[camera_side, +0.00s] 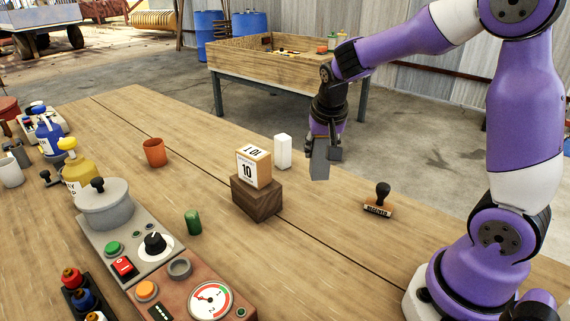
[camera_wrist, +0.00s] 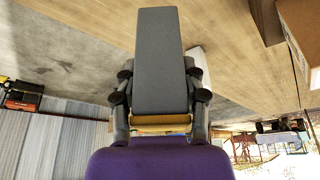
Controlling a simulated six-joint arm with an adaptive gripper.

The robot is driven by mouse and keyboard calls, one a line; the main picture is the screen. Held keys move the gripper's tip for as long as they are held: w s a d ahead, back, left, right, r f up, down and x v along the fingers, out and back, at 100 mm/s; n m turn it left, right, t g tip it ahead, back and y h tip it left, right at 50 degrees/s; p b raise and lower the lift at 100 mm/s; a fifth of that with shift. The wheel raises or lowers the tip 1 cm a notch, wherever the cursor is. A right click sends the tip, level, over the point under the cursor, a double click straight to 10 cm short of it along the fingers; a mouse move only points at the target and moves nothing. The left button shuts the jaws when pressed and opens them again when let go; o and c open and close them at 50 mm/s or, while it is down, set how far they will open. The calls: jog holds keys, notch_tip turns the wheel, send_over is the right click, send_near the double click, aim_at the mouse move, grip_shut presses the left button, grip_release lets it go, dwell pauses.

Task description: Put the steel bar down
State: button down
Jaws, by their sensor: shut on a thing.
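The steel bar (camera_side: 319,160) is a plain grey block hanging below my gripper (camera_side: 325,142) in the side view. My gripper is shut on it. In the wrist view the steel bar (camera_wrist: 158,60) fills the upper middle, between the two fingers of my gripper (camera_wrist: 160,98). The bar appears to be above the wooden table (camera_side: 345,215), though the exact gap under it is hard to tell.
A white block (camera_side: 283,151) stands left of the bar. A calendar cube (camera_side: 253,168) sits on a dark wooden block (camera_side: 257,198). A stamp (camera_side: 379,200) lies to the right. An orange cup (camera_side: 154,152) and a green cylinder (camera_side: 193,222) stand farther left. Bare table lies between bar and stamp.

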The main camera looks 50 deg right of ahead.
aim_at(323, 164)
jog(key=shift+w+d+f, duration=0.1)
jog(key=shift+d+f, duration=0.25)
jog(key=shift+d, duration=0.2)
jog(key=shift+w+d+f, duration=0.1)
jog(key=shift+d+f, duration=0.2)
jog(key=shift+d, duration=0.25)
jog(key=shift+d+f, duration=0.1)
jog(key=shift+f, duration=1.95)
jog(key=shift+f, duration=0.1)
jog(key=shift+c, duration=1.9)
grip_release()
